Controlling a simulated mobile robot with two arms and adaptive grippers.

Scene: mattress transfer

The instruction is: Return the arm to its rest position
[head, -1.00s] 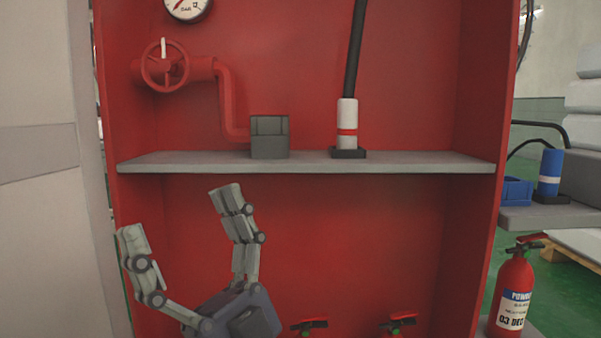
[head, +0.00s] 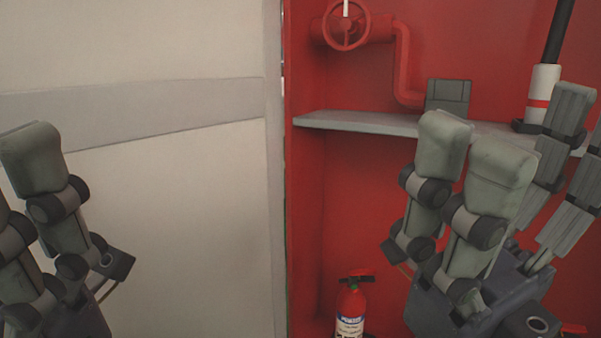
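My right gripper (head: 530,130) shows in the head view at the lower right. It has grey-green padded fingers on dark joints. Two fingers stand close together nearer the camera, and segmented fingers stand apart behind them. It is open, and I see nothing between the fingers. It appears in front of the red cabinet (head: 355,185). My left gripper (head: 25,170) is at the lower left edge, before the pale wall. It is partly cut off by the frame, so its opening cannot be told.
A grey shelf (head: 370,122) in the cabinet carries a dark grey box (head: 448,97) and a white cylinder with a red band (head: 541,95). A red valve wheel (head: 347,25) is above. A fire extinguisher (head: 350,318) stands below.

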